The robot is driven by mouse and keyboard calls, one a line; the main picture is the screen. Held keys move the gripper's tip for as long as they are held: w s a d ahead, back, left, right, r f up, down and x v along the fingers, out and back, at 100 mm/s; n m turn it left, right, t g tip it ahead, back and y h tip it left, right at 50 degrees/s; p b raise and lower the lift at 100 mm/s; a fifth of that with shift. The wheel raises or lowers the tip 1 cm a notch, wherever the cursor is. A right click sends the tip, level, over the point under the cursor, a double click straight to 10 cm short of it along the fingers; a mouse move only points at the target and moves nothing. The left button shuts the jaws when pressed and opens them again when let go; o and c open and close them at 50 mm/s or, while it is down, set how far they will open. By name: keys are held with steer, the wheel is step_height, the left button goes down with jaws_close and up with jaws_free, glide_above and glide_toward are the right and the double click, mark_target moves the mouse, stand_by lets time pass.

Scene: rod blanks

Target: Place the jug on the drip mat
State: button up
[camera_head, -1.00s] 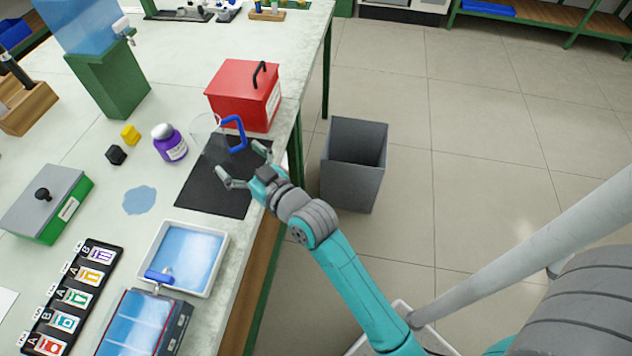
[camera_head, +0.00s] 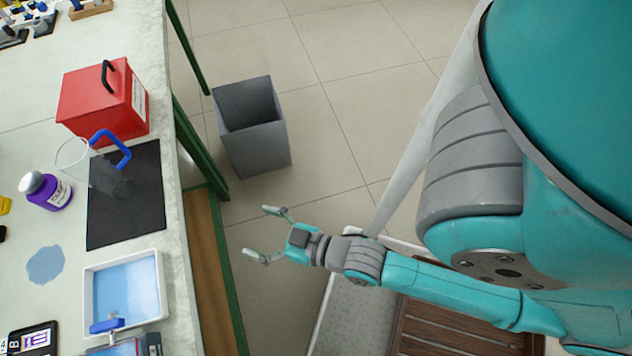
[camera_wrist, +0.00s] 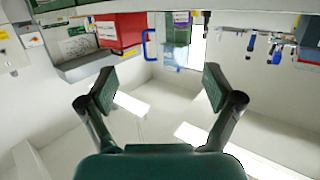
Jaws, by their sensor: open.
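The clear jug (camera_head: 104,178) with a blue handle (camera_head: 122,150) stands on the black drip mat (camera_head: 138,220) at the bench's right side. Its base looks to be within the mat, near the middle. Its blue handle also shows in the wrist view (camera_wrist: 149,46), beyond the fingers. My gripper (camera_head: 258,234) is open and empty, off the bench to the right and well apart from the jug. In the wrist view, both fingers (camera_wrist: 157,90) are spread with nothing between them.
A red box (camera_head: 105,100) stands behind the mat. A purple-labelled bottle (camera_head: 46,191) is left of it, and a white tray of blue liquid (camera_head: 88,300) is in front. A grey bin (camera_head: 258,140) stands on the floor. The floor around my gripper is clear.

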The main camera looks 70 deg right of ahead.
steer(key=s+r+g, duration=0.1)
steer(key=s+r, duration=0.2)
steer(key=s, duration=1.2)
steer(key=shift+a+r, duration=0.2)
steer(key=shift+a, duration=0.05)
